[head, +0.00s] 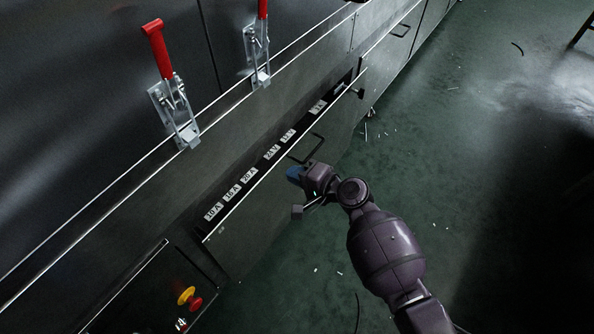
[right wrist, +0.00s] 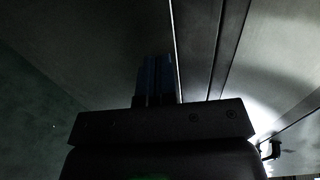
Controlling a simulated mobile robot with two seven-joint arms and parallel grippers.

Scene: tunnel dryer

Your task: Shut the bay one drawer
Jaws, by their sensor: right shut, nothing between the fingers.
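The bay one drawer appears to be the grey drawer (head: 262,220) in the middle of the head view. It stands slightly open, with a dark gap along its top and a row of white labels such as "10 A" and "16 A" inside. Its black bar handle (head: 307,148) is on the front panel. My right gripper (head: 295,174) is shut and empty, its blue fingertips at the drawer front just below and left of the handle. Whether they touch the panel I cannot tell. In the right wrist view the blue fingers (right wrist: 157,78) are together against the dark panel. My left gripper is not in view.
Two red-handled toggle clamps (head: 158,50) (head: 262,12) stand on the cabinet above the drawer. A yellow and red button (head: 188,297) is at lower left. Another drawer handle (head: 401,30) shows farther along. The green floor (head: 450,150) at right is open, with small scraps scattered on it.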

